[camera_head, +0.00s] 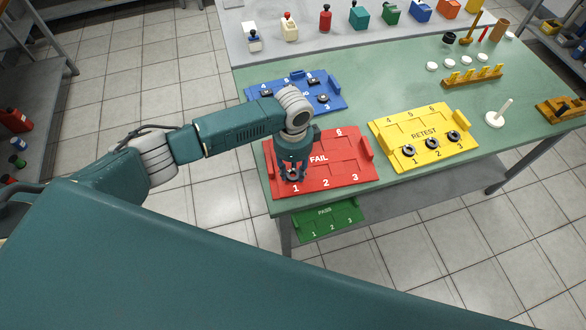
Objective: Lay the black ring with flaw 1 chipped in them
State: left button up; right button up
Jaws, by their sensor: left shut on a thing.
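My left gripper (293,176) points down over the red FAIL tray (341,171), at its front-left slot marked 1. It is shut on a black ring (293,177), which is partly hidden by the fingers. I cannot tell whether the ring touches the tray floor, and no chip can be made out at this size. The other FAIL slots that show look empty. Black rings also lie in the yellow RETEST tray (398,123), in slots 1 (409,152), 2 (432,144) and 3 (453,136). My right gripper is not in view.
A blue tray (335,107) with several dark pieces lies behind my left arm. A green PASS tray (327,223) shows below the table's front edge. A white peg stand (496,119) and a yellow rack (472,77) stand to the right.

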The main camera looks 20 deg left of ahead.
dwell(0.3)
pick_arm(q)
jog(key=shift+f, duration=0.15)
dwell(0.4)
jog(key=o, duration=1.1)
jog(key=shift+o, duration=0.2)
jog(key=shift+c, duration=0.5)
jog(key=c, duration=0.4)
jog(key=shift+c, duration=0.2)
